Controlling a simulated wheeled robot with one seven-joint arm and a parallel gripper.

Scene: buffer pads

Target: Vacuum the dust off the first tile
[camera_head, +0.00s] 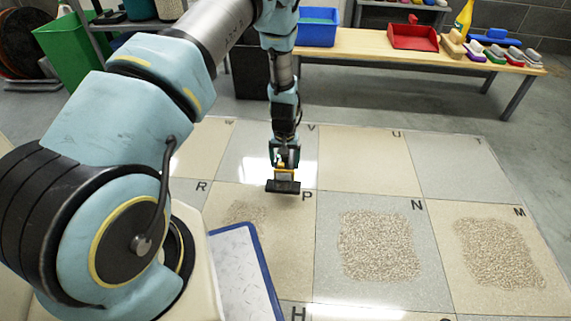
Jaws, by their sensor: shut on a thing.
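My gripper (286,166) is shut on a vacuum head (283,187), a dark flat block with a yellow part on top. The head is at the floor near the letter P, at the back of that beige tile (290,250); I cannot tell whether it touches. A small, thin dust patch (245,212) lies on the P tile, left of the head. A dense dust patch (378,245) covers the middle of the grey N tile (335,290). Another dense patch (498,252) lies on the beige M tile (450,215). My arm hides part of the floor at left.
A blue-rimmed white board or tray (258,245) is at the front, beside my base. A wooden bench (365,42) at the back holds a blue bin (318,27), a red dustpan (413,36), a yellow bottle (464,18) and several brushes. The back tiles are clear.

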